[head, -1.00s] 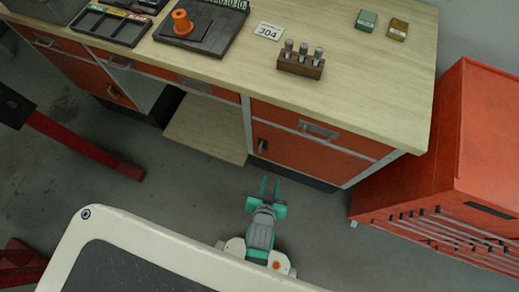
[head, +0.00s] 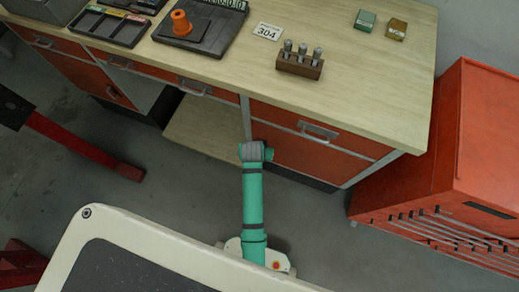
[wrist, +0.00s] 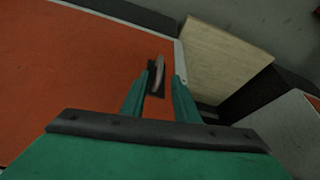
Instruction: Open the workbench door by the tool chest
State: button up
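The orange workbench door (head: 315,160) sits below a drawer at the right end of the workbench, beside the red tool chest (head: 455,150). In the wrist view the door (wrist: 75,75) fills the left side, and its handle (wrist: 157,74) stands on a dark plate near the door's edge. My gripper (wrist: 160,85) is open, one finger on each side of the handle in the picture. I cannot tell whether either finger touches it. The door looks closed. In the head view my arm hides the handle and the fingers.
The wooden worktop (head: 370,90) holds a block of tools (head: 300,62), a 304 card (head: 267,31) and two small boxes. An open bay with a wooden shelf (head: 205,128) lies left of the door. A red leg-like bar (head: 85,150) is at the left.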

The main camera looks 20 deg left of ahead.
jog(key=x, duration=0.8)
jog(key=shift+w+f, duration=0.15)
jog(key=shift+f, duration=0.2)
grip_shut()
